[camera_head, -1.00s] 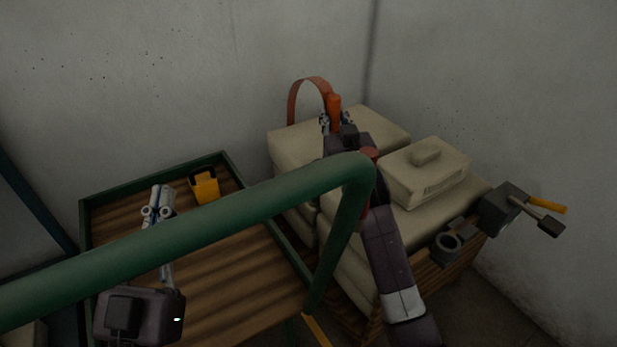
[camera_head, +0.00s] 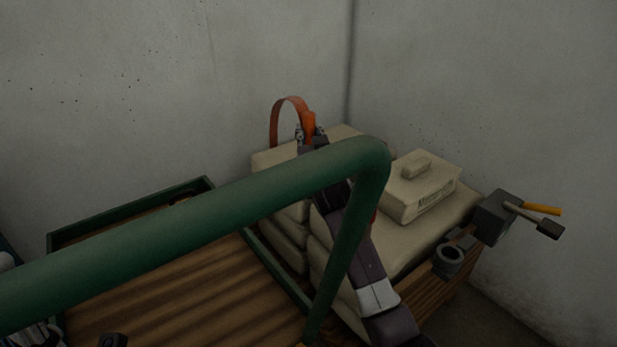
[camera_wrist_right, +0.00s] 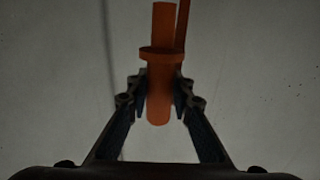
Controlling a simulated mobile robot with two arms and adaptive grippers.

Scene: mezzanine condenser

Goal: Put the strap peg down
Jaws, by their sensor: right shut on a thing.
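The orange strap peg (camera_head: 309,122) is in my right gripper (camera_head: 311,134), above the stacked beige sacks. In the right wrist view the strap peg (camera_wrist_right: 161,60) stands upright, with a collar near its middle and the strap rising beside it. The two fingers of the right gripper (camera_wrist_right: 160,100) close on its lower part from both sides. The orange-brown strap (camera_head: 279,112) arches up and to the left of the peg in the head view. Whether the strap's lower end touches the sacks is hard to tell. At the lower left edge, parts that may be my left gripper show only partly.
Beige sacks (camera_head: 277,160) are stacked in the corner on a wooden base, with a smaller beige block (camera_head: 425,190) on top. A grey tool block (camera_head: 494,217) with handles stands at the right edge. A green rail (camera_head: 200,215) crosses in front of a wood-floored cart (camera_head: 190,290).

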